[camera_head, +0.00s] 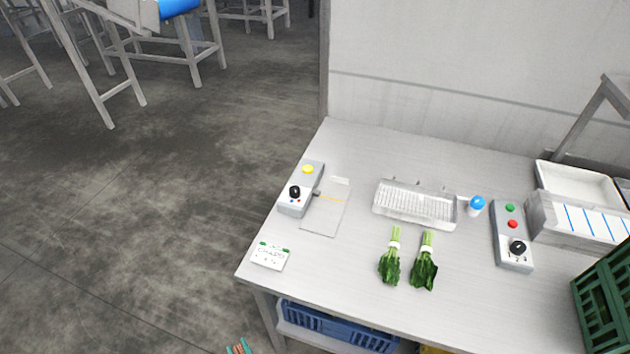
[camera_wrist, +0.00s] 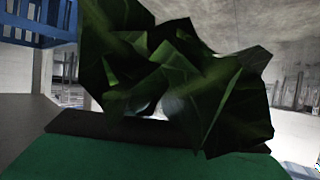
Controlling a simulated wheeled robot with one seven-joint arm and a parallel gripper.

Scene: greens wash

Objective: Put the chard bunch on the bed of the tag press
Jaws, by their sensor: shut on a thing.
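In the wrist view, dark green leaves of a chard bunch (camera_wrist: 180,85) fill the middle, close to the camera. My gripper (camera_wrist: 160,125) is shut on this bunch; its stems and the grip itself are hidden. In the head view, what looks like the tag press (camera_head: 301,189) is a grey box with a yellow button and black knob at the table's left. A flat plate, apparently its bed (camera_head: 325,222), lies beside it with an orange line across and nothing on it. Two other banded chard bunches (camera_head: 390,268) (camera_head: 424,270) lie on the table.
A wire-bottomed tray (camera_head: 414,223) sits behind the bunches, with a blue-capped item (camera_head: 477,205) beside it. A control box (camera_head: 512,245), a blue-striped unit (camera_head: 590,222) and a green crate (camera_head: 604,305) stand right. A labelled card (camera_head: 270,256) lies front left.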

